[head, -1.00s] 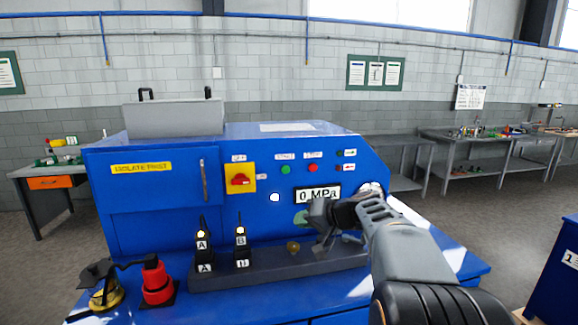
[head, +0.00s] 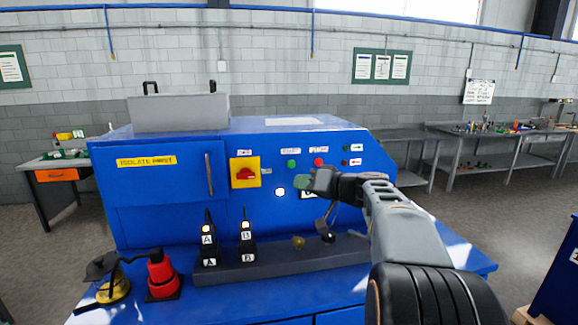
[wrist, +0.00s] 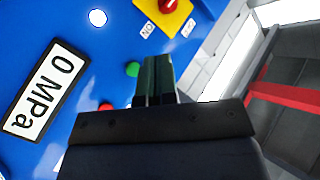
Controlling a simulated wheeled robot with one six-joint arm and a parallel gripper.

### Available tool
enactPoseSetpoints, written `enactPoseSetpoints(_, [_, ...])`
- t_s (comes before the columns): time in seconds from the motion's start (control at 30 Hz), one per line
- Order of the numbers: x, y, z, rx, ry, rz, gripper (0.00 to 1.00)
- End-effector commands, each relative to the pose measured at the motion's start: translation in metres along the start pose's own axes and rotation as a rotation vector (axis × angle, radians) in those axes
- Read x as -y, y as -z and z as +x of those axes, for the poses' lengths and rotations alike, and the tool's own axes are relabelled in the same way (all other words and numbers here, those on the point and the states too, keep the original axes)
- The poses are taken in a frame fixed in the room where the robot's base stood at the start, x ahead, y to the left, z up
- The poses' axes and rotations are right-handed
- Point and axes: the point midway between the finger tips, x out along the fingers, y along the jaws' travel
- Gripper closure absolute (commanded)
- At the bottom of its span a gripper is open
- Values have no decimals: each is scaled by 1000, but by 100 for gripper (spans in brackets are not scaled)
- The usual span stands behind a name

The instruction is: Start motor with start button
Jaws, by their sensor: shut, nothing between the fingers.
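The green start button (head: 292,164) is on the blue machine's (head: 130,210) front panel, left of a red button (head: 318,162). A small label sits above each. In the wrist view the green button (wrist: 132,68) is just left of my fingertips, and the red button (wrist: 106,106) is partly hidden by my gripper body. My gripper (head: 322,180) is shut and empty, just below and right of the green button in the head view. The wrist view shows my fingers (wrist: 156,72) together. I cannot tell how far they are from the panel.
A yellow plate with a red rotary switch (head: 245,172) is left of the buttons. A white lamp (head: 280,192) sits below. The display (wrist: 45,90) reads 0 MPa. Two black handsets (head: 208,238) stand on the dark ledge (head: 285,262). A red device (head: 161,274) stands front left.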

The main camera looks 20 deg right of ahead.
Motion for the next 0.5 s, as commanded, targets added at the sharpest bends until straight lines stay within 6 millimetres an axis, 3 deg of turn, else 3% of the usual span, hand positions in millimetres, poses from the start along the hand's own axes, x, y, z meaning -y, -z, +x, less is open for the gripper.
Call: enactPoseSetpoints(0.5, [-26, 32, 40, 3, 2, 4, 100])
